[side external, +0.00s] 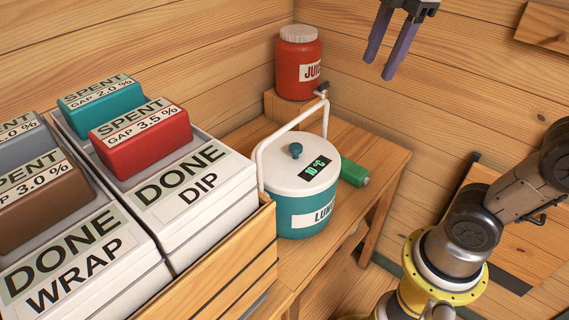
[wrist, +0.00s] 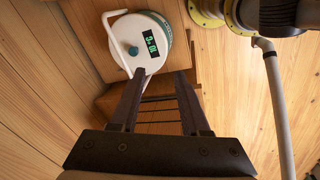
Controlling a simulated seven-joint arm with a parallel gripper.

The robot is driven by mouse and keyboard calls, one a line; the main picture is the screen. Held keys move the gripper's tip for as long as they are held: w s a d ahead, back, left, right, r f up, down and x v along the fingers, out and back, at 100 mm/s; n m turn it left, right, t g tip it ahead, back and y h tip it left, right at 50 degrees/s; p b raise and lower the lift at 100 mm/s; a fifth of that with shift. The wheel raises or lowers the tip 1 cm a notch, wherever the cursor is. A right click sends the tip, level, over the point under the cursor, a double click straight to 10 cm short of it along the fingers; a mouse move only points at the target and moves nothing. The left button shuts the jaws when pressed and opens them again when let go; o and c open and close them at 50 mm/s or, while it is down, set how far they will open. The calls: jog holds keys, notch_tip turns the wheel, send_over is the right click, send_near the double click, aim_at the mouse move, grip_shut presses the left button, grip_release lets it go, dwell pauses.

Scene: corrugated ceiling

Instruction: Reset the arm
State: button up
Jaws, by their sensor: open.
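My gripper (side external: 393,42) is at the top of the side external view, raised above the wooden bench and pointing down. Its two dark fingers are apart with nothing between them. In the wrist view my gripper (wrist: 160,88) also shows its fingers spread and empty. My arm's lower links and yellow base ring are at the right of the side external view. The upper arm joining the gripper is mostly out of frame.
A white-lidded teal lunch pot (side external: 310,212) with a raised handle stands on the bench (side external: 385,150). A red juice jar (side external: 298,65) and green cylinder (side external: 354,173) are near it. DONE boxes (side external: 190,200) carrying SPENT blocks sit in a wooden crate (side external: 235,270) at left.

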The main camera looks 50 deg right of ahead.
jog(key=s+f+m+t, duration=0.1)
jog(key=s+f+m, duration=0.2)
jog(key=f+m, duration=0.3)
jog(key=s+f+m+t, duration=0.2)
jog(key=s+f+m, duration=0.1)
jog(key=f+m, duration=0.4)
jog(key=shift+s+d+f+m, duration=0.15)
jog(key=shift+s+f+m, duration=0.15)
jog(key=shift+f, duration=0.4)
dwell(0.7)
